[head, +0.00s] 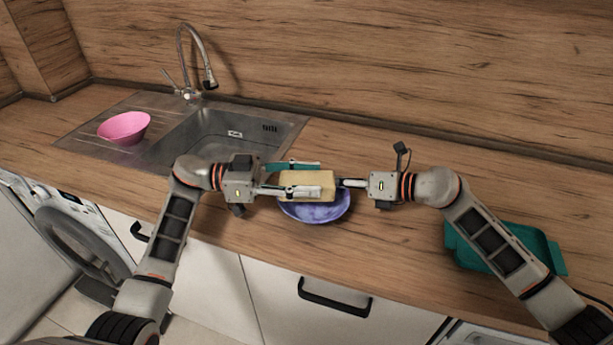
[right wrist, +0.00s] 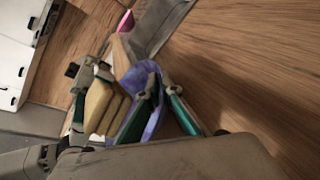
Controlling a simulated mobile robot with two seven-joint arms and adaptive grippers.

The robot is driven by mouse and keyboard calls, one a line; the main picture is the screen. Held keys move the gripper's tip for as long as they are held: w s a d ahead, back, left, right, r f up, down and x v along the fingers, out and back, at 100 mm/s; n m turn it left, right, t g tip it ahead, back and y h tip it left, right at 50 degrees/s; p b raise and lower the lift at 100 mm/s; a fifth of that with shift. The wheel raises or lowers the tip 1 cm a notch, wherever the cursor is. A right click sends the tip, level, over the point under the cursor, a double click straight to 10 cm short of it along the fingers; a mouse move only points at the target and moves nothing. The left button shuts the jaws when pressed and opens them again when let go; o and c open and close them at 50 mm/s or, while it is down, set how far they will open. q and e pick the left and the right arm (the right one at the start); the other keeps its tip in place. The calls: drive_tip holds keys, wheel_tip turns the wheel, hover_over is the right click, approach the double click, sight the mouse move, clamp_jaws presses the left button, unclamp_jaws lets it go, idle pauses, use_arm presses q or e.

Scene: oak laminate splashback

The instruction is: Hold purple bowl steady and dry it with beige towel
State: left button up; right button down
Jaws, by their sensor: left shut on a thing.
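The purple bowl (head: 316,212) is near the counter's front edge, partly hidden under the towel and grippers. The beige towel (head: 308,186) is a folded block above the bowl, by its far side. My left gripper (head: 291,180) is shut on the towel, one finger on each side. My right gripper (head: 346,183) is at the bowl's right rim. In the right wrist view its fingers (right wrist: 165,92) close on the wall of the purple bowl (right wrist: 139,74), one inside and one outside. The towel (right wrist: 103,108) is beside them; whether it touches the bowl is unclear.
A pink bowl (head: 124,128) sits on the drainboard left of the metal sink (head: 228,136), with a tap (head: 196,62) behind. A teal tray (head: 538,240) lies at the right under my right arm.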

use_arm(q)
drive_tip(key=shift+f, duration=0.35)
drive_tip(key=shift+w, duration=0.65)
drive_tip(key=shift+s+f, duration=0.1)
drive_tip(key=shift+s, duration=1.25)
drive_tip(key=shift+w, duration=1.35)
drive_tip(key=shift+s, duration=1.3)
drive_tip(key=shift+w, duration=0.1)
drive_tip(key=shift+w, duration=1.2)
